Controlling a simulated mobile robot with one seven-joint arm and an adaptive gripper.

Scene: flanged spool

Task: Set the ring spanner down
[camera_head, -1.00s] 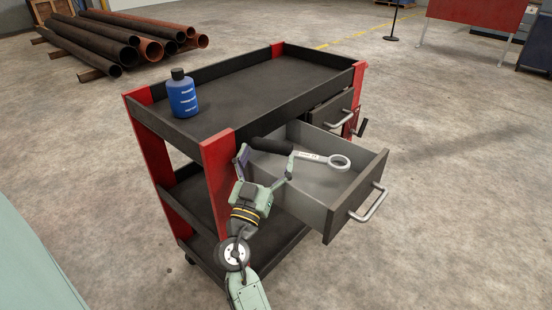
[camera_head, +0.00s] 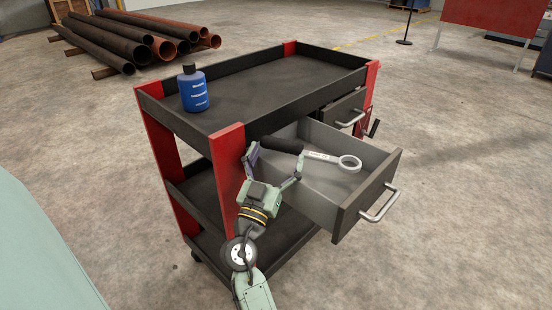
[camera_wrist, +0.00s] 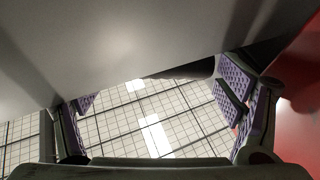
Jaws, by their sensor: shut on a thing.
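The ring spanner has a black grip (camera_head: 281,145) and a pale shank ending in a ring (camera_head: 349,163) on the right. It lies over the open drawer (camera_head: 382,193) of the trolley. I cannot tell whether it touches the drawer floor. My gripper (camera_head: 275,162) is at the drawer's near left side, with its fingers at the black grip, shut on the spanner. In the wrist view, the finger pads of my gripper (camera_wrist: 160,98) stand well apart. A dark piece of the grip (camera_wrist: 192,71) shows between them, partly hidden by a grey drawer wall (camera_wrist: 130,40).
The trolley's top tray (camera_head: 270,85) carries a blue bottle (camera_head: 194,90) at its left end. A red corner post (camera_head: 228,175) stands close to my gripper's left. A second drawer (camera_head: 343,108) is behind the open one. Pipes (camera_head: 130,40) lie at the back left.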

